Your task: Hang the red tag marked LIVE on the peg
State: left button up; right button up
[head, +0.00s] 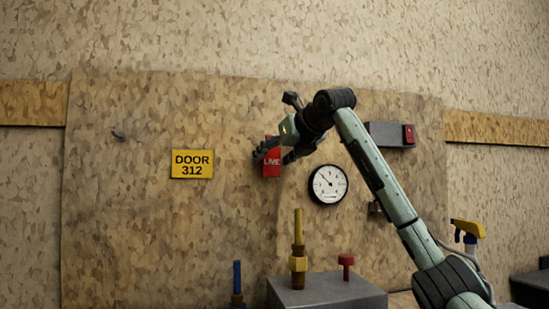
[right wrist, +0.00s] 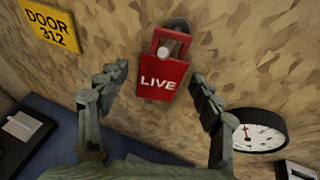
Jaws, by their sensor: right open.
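The red tag (head: 272,169) marked LIVE is against the wood panel, partly hidden by my right gripper (head: 273,157) in the head view. In the right wrist view the tag (right wrist: 161,83) is upright with a slight tilt. A pale round stub (right wrist: 169,47), which looks like a peg end, shows in the tag's upper opening. A dark curved piece shows above the tag. My right gripper (right wrist: 160,73) is open, with one finger on each side of the tag and visible gaps between. My left gripper is not in view.
A yellow DOOR 312 sign (head: 192,164) and a small dark hook (head: 118,135) are left. A gauge (head: 328,184) and a grey box with red switch (head: 390,134) are right. Below, a grey block (head: 326,292) carries a brass fitting (head: 298,263) and red knob (head: 346,262).

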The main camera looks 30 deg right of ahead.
jog(key=v, duration=1.2)
jog(key=x, duration=1.1)
jog(key=shift+w+f, duration=0.1)
jog(key=shift+w, duration=0.35)
jog(key=shift+s+a+r, duration=0.15)
jog(key=shift+s+r, duration=0.3)
jog(key=shift+s, duration=0.2)
jog(key=shift+w, duration=0.1)
jog(key=shift+f, duration=0.1)
